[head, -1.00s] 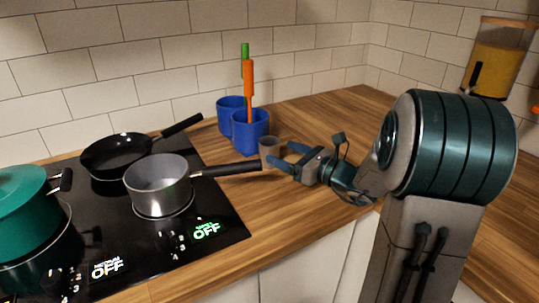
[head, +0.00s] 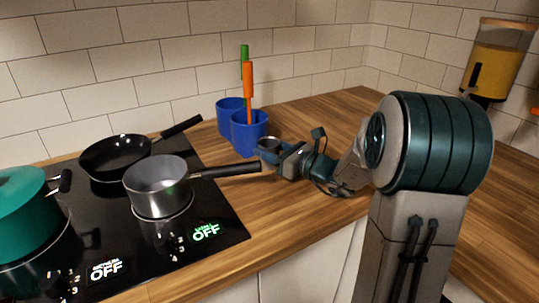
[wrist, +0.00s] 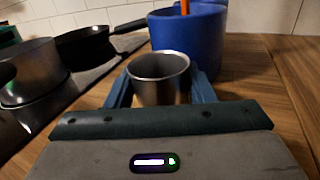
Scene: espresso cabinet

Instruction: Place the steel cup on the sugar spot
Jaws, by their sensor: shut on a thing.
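The steel cup (head: 268,144) is a small grey metal cup, upright on the wooden counter just in front of the blue containers. In the wrist view the cup (wrist: 160,70) sits between my two blue fingers, its open rim facing up. My gripper (head: 270,152) is shut on the cup from the right side; it also shows in the wrist view (wrist: 160,88). My fingers and palm hide the lower part of the cup, so I cannot tell whether its base touches the counter. I cannot make out a marked sugar spot in either view.
A black pan (head: 115,153) and a green pot (head: 22,212) share the hob. The counter behind my arm is clear.

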